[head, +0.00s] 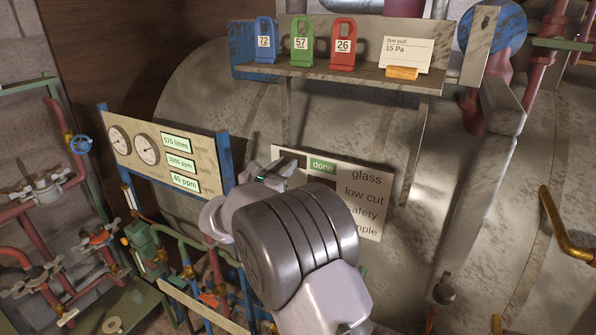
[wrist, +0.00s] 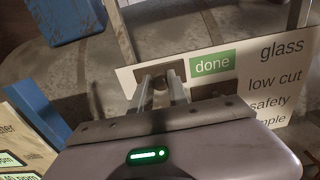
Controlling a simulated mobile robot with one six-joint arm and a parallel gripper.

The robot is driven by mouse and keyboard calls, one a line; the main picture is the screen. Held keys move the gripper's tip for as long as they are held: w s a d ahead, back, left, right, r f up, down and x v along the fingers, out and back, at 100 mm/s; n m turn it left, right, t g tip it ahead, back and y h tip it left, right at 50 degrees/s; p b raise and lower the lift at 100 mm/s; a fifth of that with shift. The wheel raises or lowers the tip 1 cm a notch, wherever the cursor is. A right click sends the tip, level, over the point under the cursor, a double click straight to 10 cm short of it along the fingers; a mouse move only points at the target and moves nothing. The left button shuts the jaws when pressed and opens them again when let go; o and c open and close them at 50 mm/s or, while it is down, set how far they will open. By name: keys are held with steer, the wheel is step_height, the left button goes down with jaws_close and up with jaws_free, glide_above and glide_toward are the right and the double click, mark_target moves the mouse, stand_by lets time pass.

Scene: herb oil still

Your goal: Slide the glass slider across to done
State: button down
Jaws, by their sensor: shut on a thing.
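The white board (head: 374,205) carries the rows glass, low cut, safety and one partly hidden. In the wrist view, the glass slider (wrist: 172,67) is a dark plate at the left of the glass row. The green "done" label (wrist: 212,65) shows uncovered just right of it; it also shows in the head view (head: 322,166). My gripper (wrist: 162,84) is shut on the slider's grip, its narrow fingers hiding most of that grip. In the head view my wrist and arm cover the board's lower left.
The low cut slider (head: 322,182) sits below the "done" label. A gauge panel (head: 204,183) with a blue post stands close left of my wrist. A shelf (head: 340,78) with numbered tags (head: 302,41) runs above. Pipes and valves fill the lower left.

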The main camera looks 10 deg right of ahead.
steer(key=shift+w+a+r, duration=0.1)
steer(key=shift+a, duration=0.05)
steer(key=c, duration=1.6)
jaws_free()
steer(key=o, duration=0.3)
steer(key=shift+w+a, duration=0.15)
steer(key=shift+a, duration=0.1)
steer(key=shift+o, duration=0.2)
steer(key=shift+d, duration=0.1)
steer(key=b+v, duration=0.1)
steer(key=v, duration=1.6)
steer(key=shift+s+b, duration=0.3)
